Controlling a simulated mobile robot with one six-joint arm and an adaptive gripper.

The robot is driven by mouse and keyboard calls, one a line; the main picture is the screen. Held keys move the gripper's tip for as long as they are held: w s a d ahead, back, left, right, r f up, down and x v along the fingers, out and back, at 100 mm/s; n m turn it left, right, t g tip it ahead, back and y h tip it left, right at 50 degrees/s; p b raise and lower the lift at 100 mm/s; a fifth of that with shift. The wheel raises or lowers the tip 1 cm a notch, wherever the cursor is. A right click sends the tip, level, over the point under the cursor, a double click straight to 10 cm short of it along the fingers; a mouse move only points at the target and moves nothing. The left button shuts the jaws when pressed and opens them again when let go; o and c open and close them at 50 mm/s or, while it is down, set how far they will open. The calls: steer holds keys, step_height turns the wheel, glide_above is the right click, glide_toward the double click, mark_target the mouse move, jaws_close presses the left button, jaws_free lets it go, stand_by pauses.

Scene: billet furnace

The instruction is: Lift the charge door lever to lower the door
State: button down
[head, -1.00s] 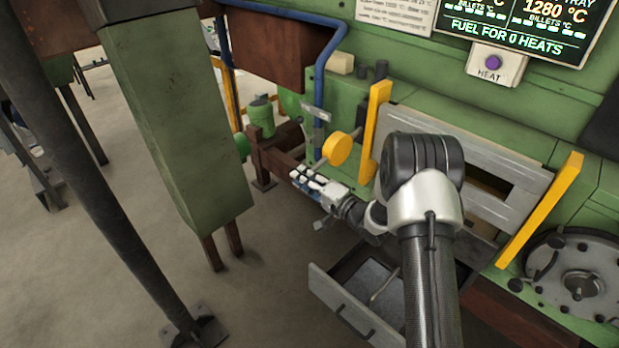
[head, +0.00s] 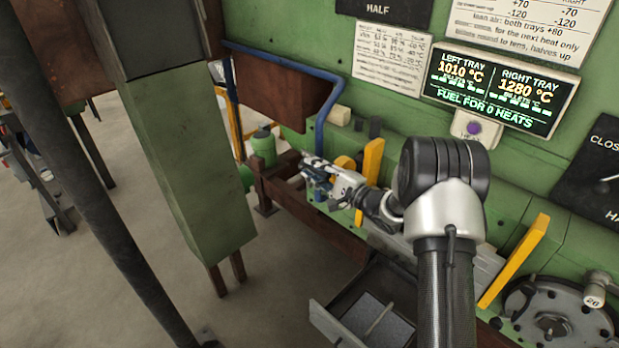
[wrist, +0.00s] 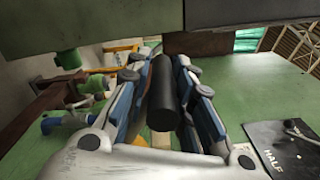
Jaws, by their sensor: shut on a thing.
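My gripper (head: 318,170) is raised beside the left yellow guide and is shut on a black cylindrical handle. In the wrist view the black handle (wrist: 162,98) lies between the blue-padded fingers; I take it as the charge door lever's grip. The lever's arm is mostly hidden. A yellow round piece (head: 345,163) shows just behind the gripper. The grey charge door (head: 487,264) sits low between the two yellow guides, largely covered by my arm.
The left yellow guide (head: 371,160) and right yellow guide (head: 515,260) flank the door. An open drawer (head: 340,325) juts out below. A blue pipe (head: 322,122) runs close behind the gripper. A green column (head: 190,170) stands to the left. A display (head: 500,88) hangs above.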

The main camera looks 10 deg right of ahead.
steer(key=shift+w+d+r, duration=0.15)
steer(key=shift+d+r, duration=0.05)
steer(key=shift+r, duration=0.25)
steer(key=shift+w+d+r, duration=0.15)
steer(key=shift+d+r, duration=0.05)
steer(key=shift+r, duration=0.3)
steer(key=c, duration=1.4)
jaws_free()
steer(key=shift+c, duration=0.2)
steer(key=shift+d, duration=0.1)
steer(key=shift+f, duration=0.35)
steer(key=shift+s, duration=0.1)
steer(key=shift+s+d, duration=0.15)
steer(key=shift+s, duration=0.05)
steer(key=v, duration=1.1)
